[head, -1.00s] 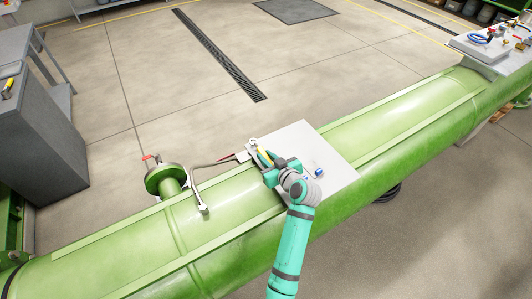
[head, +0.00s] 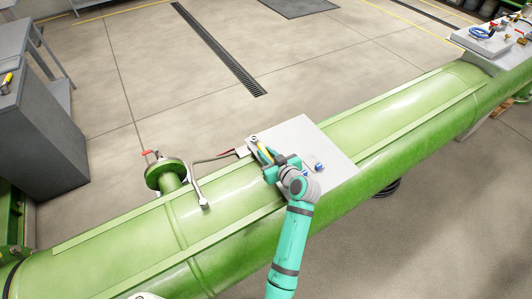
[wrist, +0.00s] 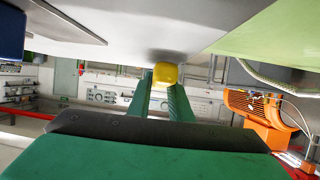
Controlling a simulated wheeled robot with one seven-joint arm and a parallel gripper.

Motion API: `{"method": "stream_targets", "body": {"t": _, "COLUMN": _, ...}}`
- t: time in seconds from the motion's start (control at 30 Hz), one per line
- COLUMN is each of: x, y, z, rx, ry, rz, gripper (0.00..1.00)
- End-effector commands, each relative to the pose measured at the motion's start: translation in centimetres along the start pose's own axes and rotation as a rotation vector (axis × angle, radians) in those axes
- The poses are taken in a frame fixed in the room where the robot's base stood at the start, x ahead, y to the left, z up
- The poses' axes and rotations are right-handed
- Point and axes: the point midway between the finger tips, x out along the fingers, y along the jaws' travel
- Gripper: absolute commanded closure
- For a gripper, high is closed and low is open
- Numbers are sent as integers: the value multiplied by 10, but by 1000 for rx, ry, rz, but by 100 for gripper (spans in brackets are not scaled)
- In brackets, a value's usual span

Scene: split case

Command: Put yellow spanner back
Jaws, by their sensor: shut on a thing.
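The yellow spanner (head: 264,151) is in my gripper (head: 268,158), over the left part of a white plate (head: 318,146) on the green pipe. A pale metal end of the spanner shows past the fingers at the plate's upper left edge. In the wrist view, my gripper's green fingers (wrist: 161,100) are shut on the yellow handle (wrist: 165,73), seen end-on. The handle is close to the pale plate surface (wrist: 60,32); I cannot tell whether they touch. The arm hides part of the plate.
A blue item (head: 319,167) lies on the plate right of my gripper. Left of the plate are a bent metal bar (head: 199,185) and a flanged stub (head: 165,174) with a red handle. A grey cabinet (head: 38,140) stands far left. Another plate with blue hose (head: 487,40) is at upper right.

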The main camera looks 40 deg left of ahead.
Motion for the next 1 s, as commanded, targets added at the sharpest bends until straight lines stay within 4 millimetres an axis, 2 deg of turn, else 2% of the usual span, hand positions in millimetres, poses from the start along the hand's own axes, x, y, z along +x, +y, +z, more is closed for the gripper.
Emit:
{"method": "stream_targets", "body": {"t": 0.3, "x": 2, "y": 0, "z": 5, "rx": 1, "ry": 0, "rz": -1, "gripper": 100}}
{"method": "stream_targets", "body": {"t": 0.33, "x": 2, "y": 0, "z": 5, "rx": 1, "ry": 0, "rz": 0, "gripper": 74}}
{"method": "stream_targets", "body": {"t": 0.4, "x": 1, "y": 1, "z": 5, "rx": 1, "ry": 0, "rz": 2, "gripper": 60}}
{"method": "stream_targets", "body": {"t": 0.6, "x": 2, "y": 0, "z": 5, "rx": 0, "ry": 0, "rz": -1, "gripper": 60}}
{"method": "stream_targets", "body": {"t": 0.7, "x": 3, "y": -2, "z": 5, "rx": 0, "ry": -1, "rz": -3, "gripper": 41}}
{"method": "stream_targets", "body": {"t": 1.0, "x": 3, "y": -3, "z": 4, "rx": -1, "ry": 0, "rz": -4, "gripper": 41}}
